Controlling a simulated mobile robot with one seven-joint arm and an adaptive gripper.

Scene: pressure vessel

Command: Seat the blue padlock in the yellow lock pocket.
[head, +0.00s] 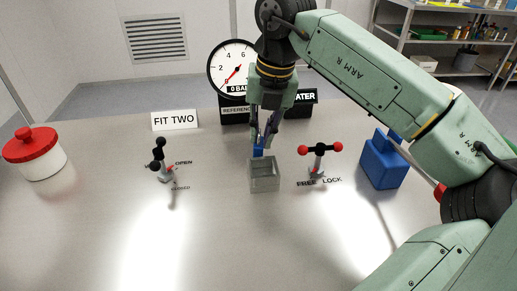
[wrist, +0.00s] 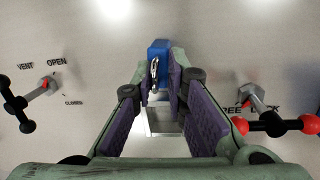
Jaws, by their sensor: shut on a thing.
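My gripper (head: 264,133) points down near the middle of the table and is shut on the blue padlock (head: 258,151). In the wrist view, the padlock (wrist: 158,50) shows at the far end of my purple-padded fingers (wrist: 160,85), with its metal shackle toward them. The padlock is just over the back of a small grey open-topped box (head: 264,183). I cannot tell whether it touches the box, which my fingers partly hide in the wrist view (wrist: 164,120). No yellow lock pocket can be made out in either view.
A black-knobbed valve handle (head: 158,160) stands left of the box, and a red-knobbed handle (head: 320,150) stands close on its right. A blue container (head: 382,168) is farther right. Behind is a pressure gauge (head: 233,68). The table front is clear.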

